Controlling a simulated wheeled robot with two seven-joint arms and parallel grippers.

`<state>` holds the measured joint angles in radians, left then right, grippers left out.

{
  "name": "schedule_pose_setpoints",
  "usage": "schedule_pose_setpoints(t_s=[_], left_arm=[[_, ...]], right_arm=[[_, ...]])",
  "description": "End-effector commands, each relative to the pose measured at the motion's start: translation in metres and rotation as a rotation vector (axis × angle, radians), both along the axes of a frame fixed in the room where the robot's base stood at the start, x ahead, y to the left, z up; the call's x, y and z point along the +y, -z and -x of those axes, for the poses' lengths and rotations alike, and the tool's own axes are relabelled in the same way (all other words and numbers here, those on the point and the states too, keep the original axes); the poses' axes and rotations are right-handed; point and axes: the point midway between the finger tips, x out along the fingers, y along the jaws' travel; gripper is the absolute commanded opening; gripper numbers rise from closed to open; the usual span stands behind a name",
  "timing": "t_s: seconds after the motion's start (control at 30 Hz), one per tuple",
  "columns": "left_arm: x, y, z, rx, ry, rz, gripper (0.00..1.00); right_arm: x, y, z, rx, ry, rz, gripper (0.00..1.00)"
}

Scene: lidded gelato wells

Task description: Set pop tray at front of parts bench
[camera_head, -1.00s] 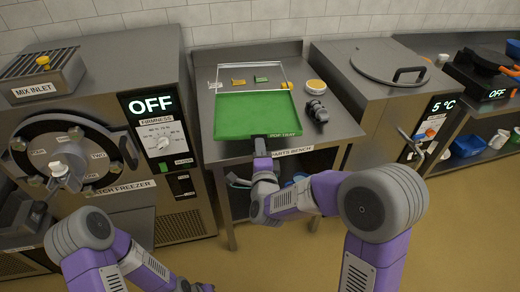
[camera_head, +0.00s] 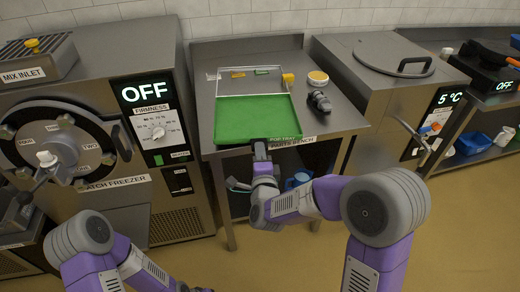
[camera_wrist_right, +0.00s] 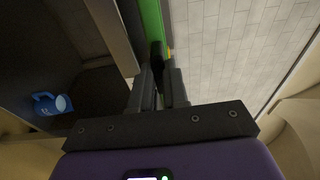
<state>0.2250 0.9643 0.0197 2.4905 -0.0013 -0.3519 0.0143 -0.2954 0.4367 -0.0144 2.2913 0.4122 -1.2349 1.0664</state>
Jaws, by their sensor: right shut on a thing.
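The pop tray (camera_head: 245,118) is a green, flat tray with a label on its front rim. It lies on the parts bench (camera_head: 205,150), its front rim close to the bench's front edge. My right gripper (camera_head: 260,148) is at the middle of that rim, shut on the tray's dark handle (camera_wrist_right: 157,55). In the right wrist view the fingers (camera_wrist_right: 158,92) close around the handle, and the tray's green edge (camera_wrist_right: 153,18) shows beyond. The fingertips are partly hidden. My left arm enters at lower left; its gripper is beyond the picture's bottom edge.
A yellow piece (camera_head: 287,79), an orange-rimmed tub (camera_head: 317,77) and a dark cylindrical part (camera_head: 319,101) are to the right. A blue jug (camera_head: 298,180) stands below the bench. The batch freezer (camera_head: 100,195) is left.

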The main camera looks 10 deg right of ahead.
Motion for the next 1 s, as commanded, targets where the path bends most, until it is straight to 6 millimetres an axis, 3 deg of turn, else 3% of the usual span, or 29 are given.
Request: schedule_pose_setpoints(t_s=[0.2, 0.97, 1.0], left_arm=[[0.000, -0.001, 0.000, 0.000, 0.000, 0.000, 0.00], [0.000, 0.000, 0.000, 0.000, 0.000, 0.000, 0.00], [0.000, 0.000, 0.000, 0.000, 0.000, 0.000, 0.00]], right_arm=[[0.000, 0.010, 0.000, -0.002, 0.000, 0.000, 0.00], [0.000, 0.021, 0.000, -0.002, -0.001, -0.001, 0.00], [0.000, 0.022, 0.000, -0.002, -0.002, -0.001, 0.16]])
